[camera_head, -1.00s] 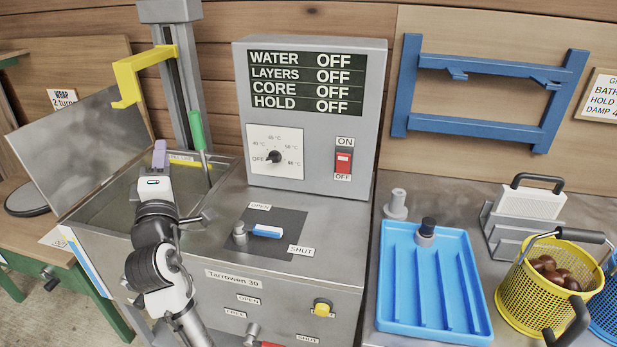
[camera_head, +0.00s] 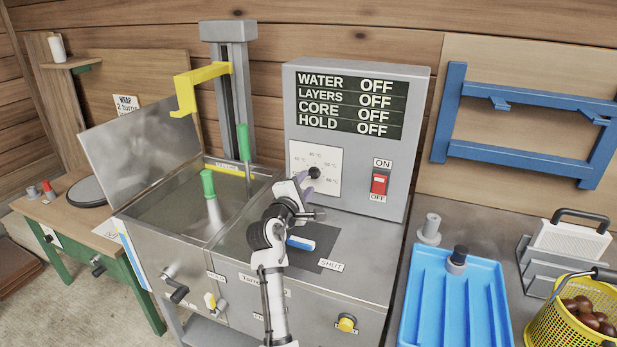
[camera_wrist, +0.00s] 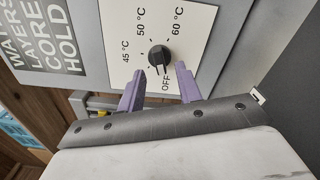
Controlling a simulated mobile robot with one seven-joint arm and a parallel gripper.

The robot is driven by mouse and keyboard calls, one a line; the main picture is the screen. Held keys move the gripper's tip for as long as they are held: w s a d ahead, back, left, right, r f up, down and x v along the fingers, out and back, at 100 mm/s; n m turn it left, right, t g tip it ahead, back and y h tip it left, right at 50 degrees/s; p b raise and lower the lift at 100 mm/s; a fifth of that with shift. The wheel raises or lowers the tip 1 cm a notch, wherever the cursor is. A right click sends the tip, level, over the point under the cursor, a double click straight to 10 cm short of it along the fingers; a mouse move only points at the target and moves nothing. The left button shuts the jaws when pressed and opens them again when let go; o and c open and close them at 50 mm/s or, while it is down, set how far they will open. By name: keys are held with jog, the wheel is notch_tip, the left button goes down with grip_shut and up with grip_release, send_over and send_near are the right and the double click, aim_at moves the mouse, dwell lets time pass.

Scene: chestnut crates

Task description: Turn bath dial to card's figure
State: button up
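The bath dial (camera_head: 314,172) is a black knob on a white plate (camera_head: 330,160) on the grey control box. In the wrist view the dial (camera_wrist: 160,57) has its white mark toward OFF, with 45, 50 and 60 °C printed around it. My gripper (camera_head: 305,180) is in front of the plate. In the wrist view its purple fingers (camera_wrist: 162,75) are apart, pointing at the dial, one on each side just short of it; I see no contact. The display (camera_head: 350,105) reads OFF for WATER, LAYERS, CORE and HOLD. The card is out of view now.
A red switch (camera_head: 379,183) is right of the dial. A blue-handled lever (camera_head: 300,243) lies below my gripper. The open bath (camera_head: 170,205) with green-handled tools is to the left, under a yellow hook (camera_head: 200,82). A blue tray (camera_head: 455,300) stands right.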

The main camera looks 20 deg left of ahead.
aim_at(313, 174)
jog(key=shift+w, duration=1.45)
jog(key=shift+c, duration=0.2)
grip_shut()
